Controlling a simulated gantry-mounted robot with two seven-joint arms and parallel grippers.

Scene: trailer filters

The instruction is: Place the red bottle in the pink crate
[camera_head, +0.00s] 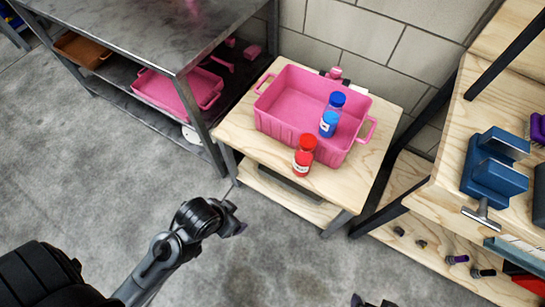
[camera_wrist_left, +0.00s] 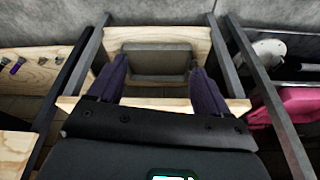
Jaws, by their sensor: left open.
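The red bottle (camera_head: 302,162) stands upright on the wooden table, close against the front wall of the pink crate (camera_head: 283,119). The crate sits on the table top, open upward. My left gripper (camera_head: 236,218) is open and empty, in front of and to the left of the table, apart from the bottle. Its two purple fingers (camera_wrist_left: 160,95) are spread in the left wrist view, where neither bottle nor crate can be made out. A dark tip at the bottom edge of the head view seems to be my right gripper (camera_head: 374,302); most of it is cut off.
A blue bottle (camera_head: 329,122) appears to stand inside the crate at its right front. A wooden table (camera_head: 236,135) holds the crate; a grey box (camera_wrist_left: 157,60) lies on its lower shelf. A metal shelf (camera_head: 150,32) stands left, wooden shelving (camera_head: 450,150) right. Open floor lies in front.

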